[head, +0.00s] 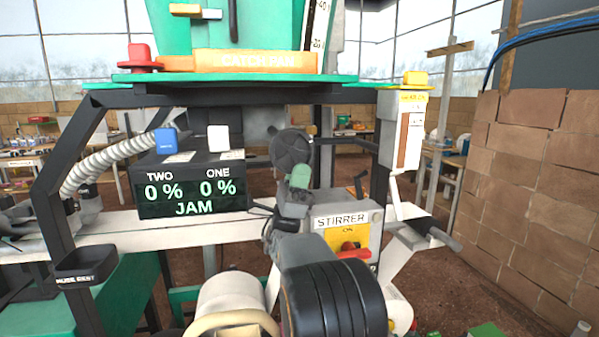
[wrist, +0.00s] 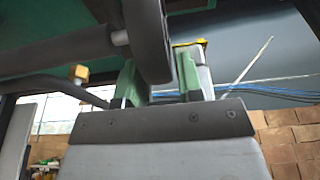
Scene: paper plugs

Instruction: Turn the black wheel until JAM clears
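The black wheel (head: 292,152) hangs under the green machine in the head view, seen nearly face-on. In the wrist view its dark rim (wrist: 150,38) comes down between the two green fingers of my gripper (wrist: 156,82). In the head view my gripper (head: 299,178) is at the wheel's lower edge. The rim nearly fills the gap between the fingers; I cannot tell whether both fingers press on it. The display box (head: 192,188) reads TWO 0 %, ONE 0 % and JAM in green.
A blue button (head: 166,141) and a white button (head: 218,138) sit on the display box. The CATCH PAN (head: 258,61) is above the wheel. A brick wall (head: 540,180) bounds the right.

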